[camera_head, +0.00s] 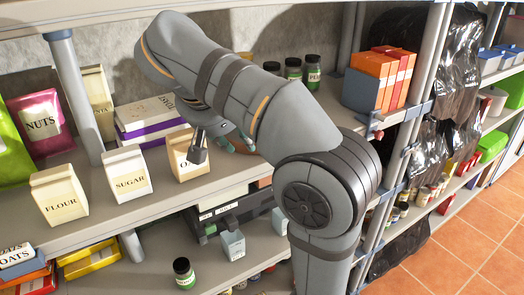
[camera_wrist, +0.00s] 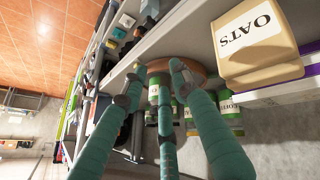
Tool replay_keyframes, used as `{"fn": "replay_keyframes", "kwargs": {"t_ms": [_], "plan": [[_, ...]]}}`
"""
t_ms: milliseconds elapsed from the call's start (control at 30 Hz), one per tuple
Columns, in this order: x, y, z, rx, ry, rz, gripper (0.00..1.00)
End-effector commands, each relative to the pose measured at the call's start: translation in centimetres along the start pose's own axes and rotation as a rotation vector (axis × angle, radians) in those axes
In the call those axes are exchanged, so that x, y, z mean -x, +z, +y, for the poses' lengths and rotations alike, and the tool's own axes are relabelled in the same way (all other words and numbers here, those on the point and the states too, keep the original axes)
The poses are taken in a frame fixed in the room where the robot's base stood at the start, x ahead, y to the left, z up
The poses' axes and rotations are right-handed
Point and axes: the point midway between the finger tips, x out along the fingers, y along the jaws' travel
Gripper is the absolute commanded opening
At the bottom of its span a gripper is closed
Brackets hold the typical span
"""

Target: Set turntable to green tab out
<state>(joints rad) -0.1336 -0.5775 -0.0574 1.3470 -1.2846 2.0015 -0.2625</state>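The turntable (camera_wrist: 155,66) shows in the wrist view as a round brown disc on the shelf, with several green-labelled jars (camera_wrist: 228,108) on or just behind it. I cannot make out a green tab; much of the disc is hidden by my fingers and the jars. My gripper (camera_wrist: 158,76) has its teal fingers apart, with the tips at the disc's near edge; I cannot tell whether they touch it. In the head view my gripper (camera_head: 238,142) reaches over the shelf, and my arm hides most of the turntable. Dark-lidded jars (camera_head: 293,70) stand behind the arm.
The oats box (camera_wrist: 255,45) stands close beside the fingers; it also shows in the head view (camera_head: 185,163). Sugar (camera_head: 128,174) and flour (camera_head: 60,194) boxes stand to the left. Orange boxes (camera_head: 372,78) and a shelf post (camera_head: 412,130) are to the right.

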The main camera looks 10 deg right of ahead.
Motion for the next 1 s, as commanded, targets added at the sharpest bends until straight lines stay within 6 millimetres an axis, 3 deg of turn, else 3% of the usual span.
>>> {"fn": "replay_keyframes", "kwargs": {"t_ms": [433, 633, 1000], "plan": [[-9.1, 0.3, -0.1, 0.001, -0.001, -0.007, 0.01], [-9.9, 0.0, 2.7, -0.001, -0.001, -0.003, 0.0], [-10.5, 0.1, 3.4, 0.001, -0.003, -0.002, 0.0]]}}
